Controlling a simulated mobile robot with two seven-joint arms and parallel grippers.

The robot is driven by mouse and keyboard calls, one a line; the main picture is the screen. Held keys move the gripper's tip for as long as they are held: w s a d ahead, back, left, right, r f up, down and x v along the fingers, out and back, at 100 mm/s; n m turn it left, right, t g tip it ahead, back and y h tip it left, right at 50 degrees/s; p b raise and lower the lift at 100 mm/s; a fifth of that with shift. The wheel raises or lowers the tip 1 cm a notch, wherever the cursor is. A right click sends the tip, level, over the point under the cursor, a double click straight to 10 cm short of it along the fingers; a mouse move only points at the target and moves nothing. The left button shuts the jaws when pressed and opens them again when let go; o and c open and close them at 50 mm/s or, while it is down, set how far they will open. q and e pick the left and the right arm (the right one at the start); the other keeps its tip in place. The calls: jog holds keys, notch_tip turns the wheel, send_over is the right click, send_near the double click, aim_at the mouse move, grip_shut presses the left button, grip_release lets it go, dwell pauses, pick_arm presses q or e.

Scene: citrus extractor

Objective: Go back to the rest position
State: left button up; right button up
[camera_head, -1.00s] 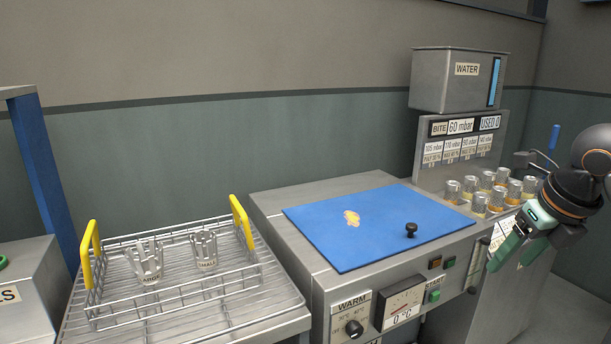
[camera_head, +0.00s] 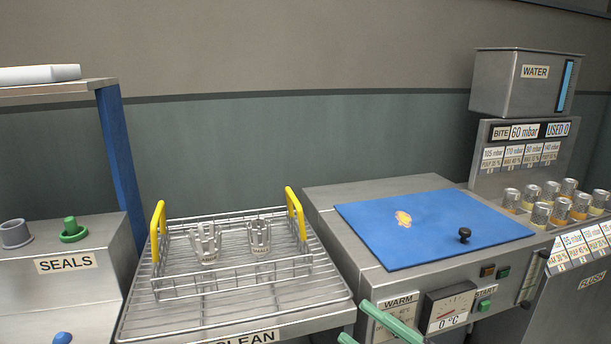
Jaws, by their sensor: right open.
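The green fingers of my right gripper (camera_head: 372,328) show at the bottom edge of the head view, in front of the machine's WARM panel. They are apart, with nothing seen between them. The rest of that gripper is below the picture. My left gripper is not in view.
A wire rack (camera_head: 230,285) with yellow handles holds two clear finned cups (camera_head: 205,243). A SEALS box (camera_head: 65,285) stands at left. Several capped cylinders (camera_head: 541,214) stand at right.

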jog(key=d+f+m+t+h, duration=0.45)
jog(key=f+m+h, duration=0.35)
jog(key=f+m, duration=0.3)
jog(key=s+f+m+g+h, duration=0.35)
jog(key=s+f+m, duration=0.25)
jog(key=s+f, duration=0.3)
jog(key=s+f+m+g+h, duration=0.35)
jog(key=s+f+m, duration=0.2)
jog(key=f, duration=0.65)
pick_arm(q)
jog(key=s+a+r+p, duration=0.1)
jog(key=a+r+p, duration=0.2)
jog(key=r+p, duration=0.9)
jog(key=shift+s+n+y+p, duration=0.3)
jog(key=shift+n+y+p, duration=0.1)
jog(key=shift+p, duration=1.6)
pick_arm(e)
jog(key=s+d+r, duration=0.2)
jog(key=d+r, duration=0.1)
jog(key=r, duration=0.9)
jog(key=shift+s+g, duration=0.15)
jog(key=shift+g, duration=0.2)
